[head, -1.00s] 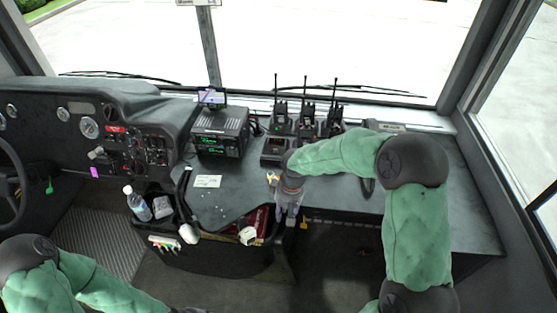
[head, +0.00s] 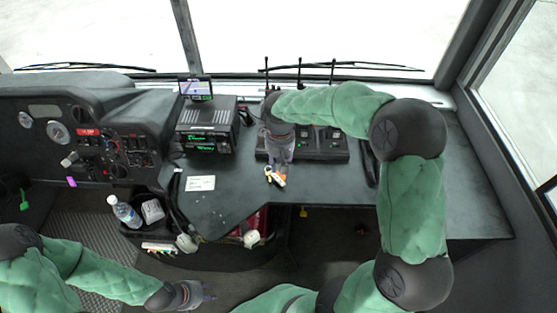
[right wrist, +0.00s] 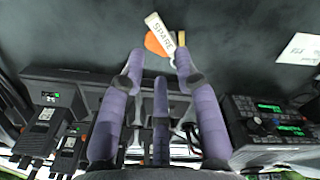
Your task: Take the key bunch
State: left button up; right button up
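The key bunch (head: 276,177), with white and orange tags, lies on the dark dashboard top in front of the radio chargers. In the right wrist view its white tag reading "SPARE" (right wrist: 160,36) and an orange tag show just beyond the fingertips, with a small brass-coloured piece beside them. My right gripper (head: 281,161) points down at the bunch from its far side. Its purple fingers (right wrist: 160,62) are spread with nothing between the tips. My left gripper (head: 209,291) is low in the head view, away from the keys, its fingers apart and empty.
Handheld radios in a charger (head: 330,148) stand behind the keys. A radio set with a screen (head: 206,127) is to the left. A white card (head: 200,183) lies on the dashboard. A bottle (head: 125,211) stands in a lower tray. The dashboard right of the keys is clear.

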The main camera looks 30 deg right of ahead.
aim_at(279, 181)
jog(key=shift+w+f+b, duration=0.1)
jog(key=shift+f+b, duration=0.45)
jog(key=shift+f, duration=0.4)
notch_tip(279, 181, down, 3)
jog(key=shift+r+b, duration=0.1)
jog(key=shift+b, duration=1)
jog(key=shift+f+b, duration=0.75)
jog(key=shift+f, duration=0.8)
jog(key=shift+s+a+f, duration=0.1)
jog(key=shift+s+f, duration=0.1)
jog(key=shift+f, duration=0.1)
jog(key=c, duration=0.6)
grip_shut()
jog(key=shift+w+r+p, duration=0.2)
jog(key=shift+r+p, duration=0.25)
jog(key=shift+r, duration=0.25)
jog(key=shift+r+p, duration=0.9)
jog(key=shift+r, duration=0.15)
